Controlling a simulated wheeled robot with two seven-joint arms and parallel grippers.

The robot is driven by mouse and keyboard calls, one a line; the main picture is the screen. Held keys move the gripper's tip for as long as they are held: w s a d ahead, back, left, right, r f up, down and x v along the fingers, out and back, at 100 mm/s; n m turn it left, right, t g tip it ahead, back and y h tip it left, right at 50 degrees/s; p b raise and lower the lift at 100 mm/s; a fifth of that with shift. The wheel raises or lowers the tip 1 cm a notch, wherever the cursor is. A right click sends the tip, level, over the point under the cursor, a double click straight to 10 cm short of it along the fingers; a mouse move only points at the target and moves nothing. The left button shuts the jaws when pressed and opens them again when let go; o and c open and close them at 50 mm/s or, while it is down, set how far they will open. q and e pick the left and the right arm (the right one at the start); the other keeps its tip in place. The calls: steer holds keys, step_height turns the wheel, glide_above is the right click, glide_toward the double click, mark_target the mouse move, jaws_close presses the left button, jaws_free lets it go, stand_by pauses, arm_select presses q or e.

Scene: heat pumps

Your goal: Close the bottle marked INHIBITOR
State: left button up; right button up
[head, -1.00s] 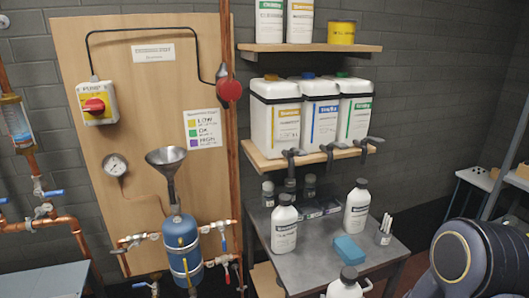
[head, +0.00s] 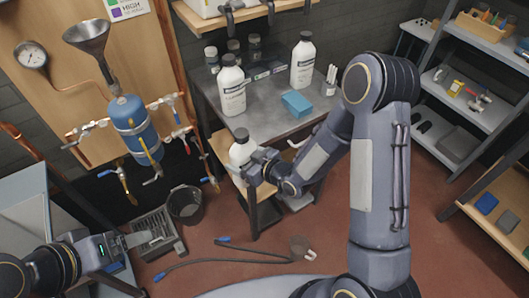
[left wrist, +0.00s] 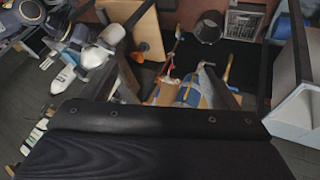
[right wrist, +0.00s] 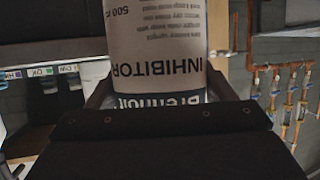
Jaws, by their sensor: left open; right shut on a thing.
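The white bottle (head: 240,150) is gripped in front of the table's left front edge, roughly upright, with a dark top. Whether that top is a cap or an open mouth is too small to tell. In the right wrist view the label on the bottle (right wrist: 160,45) reads INHIBITOR, upside down. My right gripper (head: 254,165) is shut around the bottle's body; its fingers flank it in the right wrist view (right wrist: 160,92). My left gripper (head: 145,239) is open and empty at lower left, well apart from the bottle. No loose cap can be made out.
Two white bottles, one at left (head: 232,88) and one at right (head: 302,62), stand on the grey table (head: 270,122) with a blue block (head: 296,103). A blue tank (head: 138,130) with valves is left of the held bottle. A bucket (head: 185,204) and crate (head: 160,232) are on the floor.

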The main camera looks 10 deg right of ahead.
steer(key=shift+w+a+f+n+y, duration=0.1)
steer(key=shift+a+f+n+y, duration=0.1)
steer(key=shift+a+n+y, duration=0.45)
steer(key=shift+a, duration=0.15)
